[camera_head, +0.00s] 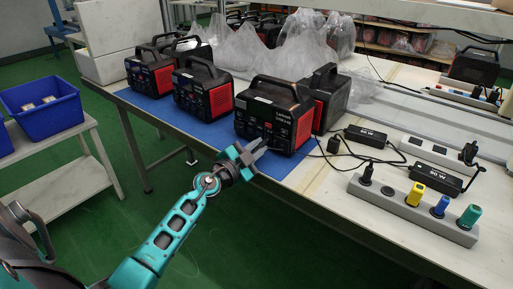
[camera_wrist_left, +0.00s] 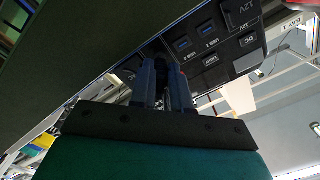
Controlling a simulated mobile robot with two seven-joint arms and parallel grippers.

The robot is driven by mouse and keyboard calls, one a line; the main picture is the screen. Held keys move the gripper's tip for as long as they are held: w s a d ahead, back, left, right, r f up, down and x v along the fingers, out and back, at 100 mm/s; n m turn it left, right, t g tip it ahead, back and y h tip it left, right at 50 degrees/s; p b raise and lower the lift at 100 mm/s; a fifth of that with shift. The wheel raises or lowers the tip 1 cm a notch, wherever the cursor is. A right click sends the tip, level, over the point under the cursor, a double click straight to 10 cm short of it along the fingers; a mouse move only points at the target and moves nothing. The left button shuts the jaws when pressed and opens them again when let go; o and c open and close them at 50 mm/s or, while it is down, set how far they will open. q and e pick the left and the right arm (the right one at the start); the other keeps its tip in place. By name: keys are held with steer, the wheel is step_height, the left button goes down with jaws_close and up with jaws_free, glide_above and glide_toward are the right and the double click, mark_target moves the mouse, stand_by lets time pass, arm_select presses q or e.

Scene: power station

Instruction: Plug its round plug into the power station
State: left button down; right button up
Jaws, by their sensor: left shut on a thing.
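The nearest power station (camera_head: 275,112), black with red side panels, stands on the blue mat at the table's front edge. My left gripper (camera_head: 257,150) is at the lower part of its front face. In the left wrist view the two fingers (camera_wrist_left: 166,78) are close together, shut on a small dark piece, apparently the plug, mostly hidden between them. The fingertips are right at the lower edge of the front panel (camera_wrist_left: 210,48), beside the USB and DC ports. I cannot tell whether the plug is inside a port. My right gripper is not in view.
Other power stations (camera_head: 203,92) stand to the left and behind. A black adapter (camera_head: 366,137) with cables lies right of the gripper. A grey power strip (camera_head: 405,207) holds several coloured plugs. A blue crate (camera_head: 42,108) sits on a side table at left.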

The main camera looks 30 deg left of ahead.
arm_select(q)
steer(key=shift+w, duration=0.4)
stand_by(0.5)
steer(key=shift+w+d, duration=0.1)
steer(key=shift+w, duration=0.1)
steer(key=shift+w, duration=0.2)
stand_by(0.6)
